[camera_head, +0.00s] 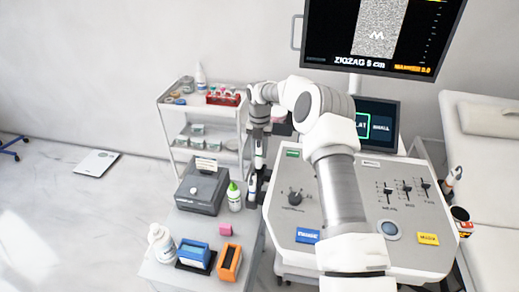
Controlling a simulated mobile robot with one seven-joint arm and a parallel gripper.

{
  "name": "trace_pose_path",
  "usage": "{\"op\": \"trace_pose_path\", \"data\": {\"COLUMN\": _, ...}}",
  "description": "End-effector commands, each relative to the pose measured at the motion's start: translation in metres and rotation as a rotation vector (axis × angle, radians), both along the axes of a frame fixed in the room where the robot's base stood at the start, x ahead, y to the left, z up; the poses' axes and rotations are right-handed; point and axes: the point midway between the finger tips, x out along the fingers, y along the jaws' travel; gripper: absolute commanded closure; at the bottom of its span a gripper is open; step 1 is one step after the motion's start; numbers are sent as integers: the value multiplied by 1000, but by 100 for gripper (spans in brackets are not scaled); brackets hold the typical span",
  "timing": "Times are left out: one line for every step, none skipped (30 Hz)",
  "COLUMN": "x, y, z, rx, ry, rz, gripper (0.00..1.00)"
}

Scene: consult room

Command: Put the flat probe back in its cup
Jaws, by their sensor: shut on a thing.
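My gripper (259,165) points down at the left edge of the console, between the console and the side table. It is shut on a slim, pale probe-like thing, small and partly hidden by the fingers; I cannot tell its exact shape. Just below, a white and blue piece (252,188) shows in a dark holder at the console's left side; I cannot tell whether it is part of the held thing. At the console's right side, a white probe (453,177) stands tilted in a holder. A dark cup with a coloured rim (461,214) is below it.
The console (350,262) has sliders and a knob. The side table (206,283) holds a grey box (202,188), a green-capped bottle (234,197) and several small items. A shelf trolley (172,116) stands behind. A bed (490,160) is at right.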

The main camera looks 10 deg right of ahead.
Motion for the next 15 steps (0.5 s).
{"op": "trace_pose_path", "data": {"x": 0, "y": 0, "z": -7, "rx": 0, "ry": 0, "rz": 0, "gripper": 100}}
{"op": "trace_pose_path", "data": {"x": 0, "y": 0, "z": -9, "rx": 0, "ry": 0, "rz": 0, "gripper": 100}}
{"op": "trace_pose_path", "data": {"x": 0, "y": 0, "z": -12, "rx": 0, "ry": 0, "rz": 0, "gripper": 100}}
{"op": "trace_pose_path", "data": {"x": 0, "y": 0, "z": -14, "rx": 0, "ry": -1, "rz": 0, "gripper": 100}}
{"op": "trace_pose_path", "data": {"x": 0, "y": 0, "z": -17, "rx": 0, "ry": -1, "rz": 0, "gripper": 100}}
{"op": "trace_pose_path", "data": {"x": 0, "y": 0, "z": -20, "rx": 0, "ry": -1, "rz": 0, "gripper": 100}}
{"op": "trace_pose_path", "data": {"x": 0, "y": 0, "z": -22, "rx": 0, "ry": -1, "rz": 0, "gripper": 100}}
{"op": "trace_pose_path", "data": {"x": 0, "y": 0, "z": -24, "rx": 0, "ry": -1, "rz": 0, "gripper": 100}}
{"op": "trace_pose_path", "data": {"x": 0, "y": 0, "z": -28, "rx": 0, "ry": -1, "rz": 0, "gripper": 100}}
{"op": "trace_pose_path", "data": {"x": 0, "y": 0, "z": -30, "rx": 0, "ry": -1, "rz": 0, "gripper": 100}}
{"op": "trace_pose_path", "data": {"x": 0, "y": 0, "z": -33, "rx": 0, "ry": -1, "rz": 0, "gripper": 100}}
{"op": "trace_pose_path", "data": {"x": 0, "y": 0, "z": -36, "rx": 0, "ry": -1, "rz": 0, "gripper": 100}}
{"op": "trace_pose_path", "data": {"x": 0, "y": 0, "z": -38, "rx": 0, "ry": -1, "rz": 0, "gripper": 100}}
{"op": "trace_pose_path", "data": {"x": 0, "y": 0, "z": -41, "rx": 0, "ry": -1, "rz": 0, "gripper": 100}}
{"op": "trace_pose_path", "data": {"x": 0, "y": 0, "z": -44, "rx": 0, "ry": -1, "rz": 0, "gripper": 100}}
